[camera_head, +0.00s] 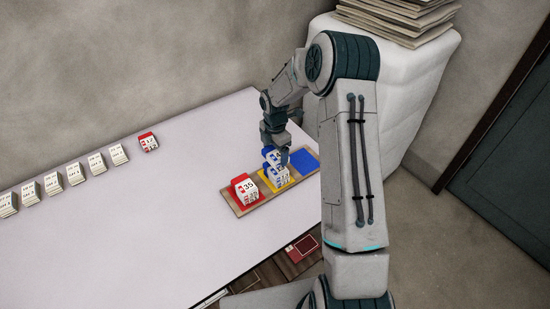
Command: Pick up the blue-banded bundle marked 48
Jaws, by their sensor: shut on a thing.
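A blue-banded bundle (270,158) shows at the right part of the table, just under my gripper (275,148). My gripper points down from above and is shut on this bundle. The bundle's number is partly covered and too small to read surely. It shows directly above a yellow-banded bundle (277,178) on the tray's middle, yellow square; I cannot tell whether the two touch. The blue square (304,161) at the tray's right end is bare.
The brown tray (233,206) also holds a red-banded bundle marked 35 (245,188) at its left end. Another red-banded bundle (148,142) stands at the table's back, beside a row of several white bundles (75,173). The table's (150,225) middle is clear.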

